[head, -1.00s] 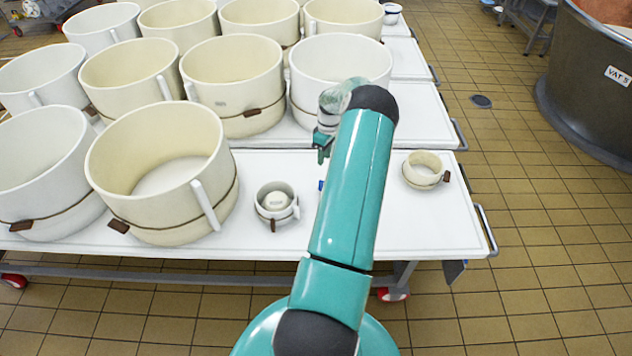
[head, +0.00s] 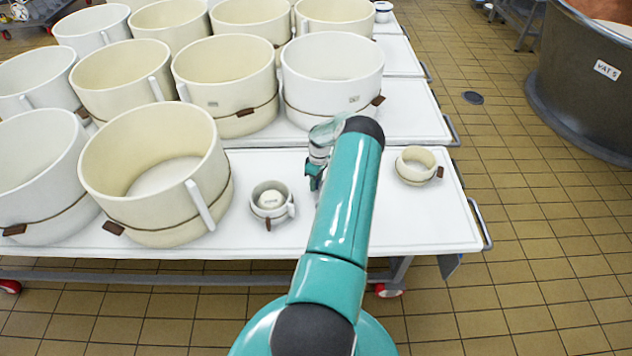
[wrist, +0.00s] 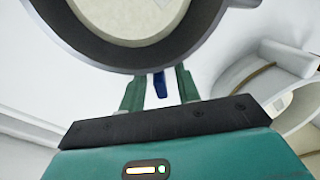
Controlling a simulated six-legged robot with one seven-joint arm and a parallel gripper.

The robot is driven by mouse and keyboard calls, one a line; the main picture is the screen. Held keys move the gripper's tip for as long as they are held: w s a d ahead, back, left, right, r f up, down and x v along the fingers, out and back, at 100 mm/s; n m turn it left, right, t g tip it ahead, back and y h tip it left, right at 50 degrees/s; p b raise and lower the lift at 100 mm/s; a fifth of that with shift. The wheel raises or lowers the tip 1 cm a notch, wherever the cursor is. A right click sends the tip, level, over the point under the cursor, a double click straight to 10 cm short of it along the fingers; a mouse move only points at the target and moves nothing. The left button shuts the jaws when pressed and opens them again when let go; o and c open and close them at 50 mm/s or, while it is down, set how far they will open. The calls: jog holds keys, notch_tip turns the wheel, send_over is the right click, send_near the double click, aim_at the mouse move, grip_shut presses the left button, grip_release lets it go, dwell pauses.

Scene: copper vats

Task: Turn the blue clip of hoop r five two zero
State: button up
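In the wrist view, a blue clip (wrist: 159,85) hangs at the near edge of a grey-rimmed round hoop (wrist: 85,45) with a pale disc inside. My gripper (wrist: 159,86) is open, with one green finger on each side of the clip and a small gap showing on both sides. In the head view my gripper (head: 315,175) is low over the front table, to the right of a small hoop with a pale disc in it (head: 270,203). The clip and its hoop are hidden behind my arm there. No hoop number is legible.
A small cream hoop (head: 415,166) with a brown clip stands right of my arm on the white table (head: 420,215). Large hoops, among them a cream one (head: 155,170), crowd the left and back. A vat (head: 590,80) stands at the far right.

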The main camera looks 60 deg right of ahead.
grip_shut()
jog(key=shift+w, duration=0.1)
jog(key=shift+a+h, duration=0.1)
jog(key=shift+h, duration=0.9)
